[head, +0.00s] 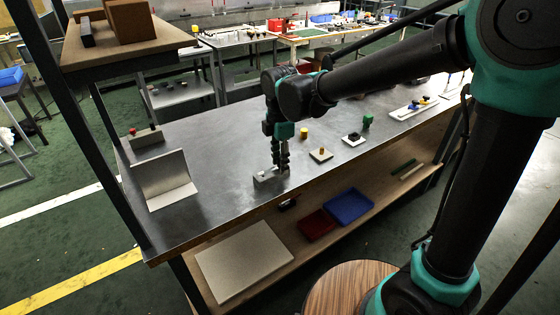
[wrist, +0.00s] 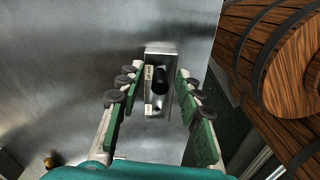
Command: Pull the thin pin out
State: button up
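A small grey metal block (head: 263,178) sits on the workbench, under my gripper (head: 280,168). In the wrist view the block (wrist: 150,53) has pale label strips on its left side. A thick black peg (wrist: 160,80) stands up from its top, between my two fingers. A small dark spot (wrist: 157,109) shows on the block nearer to me; I cannot tell if it is the thin pin or a hole. My gripper (wrist: 157,75) is open, its green fingers apart on both sides of the block, and I see no contact with the peg.
The grey workbench (head: 225,130) has free room left of the block. A bent metal plate (head: 165,180) stands at its left end. A wooden barrel (wrist: 275,60) shows at right.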

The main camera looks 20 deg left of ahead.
grip_shut()
jog(key=shift+c, duration=1.6)
grip_release()
grip_shut()
jog(key=shift+r, duration=0.75)
jog(key=shift+r, duration=0.95)
jog(key=shift+r, duration=0.1)
jog(key=shift+r, duration=1.95)
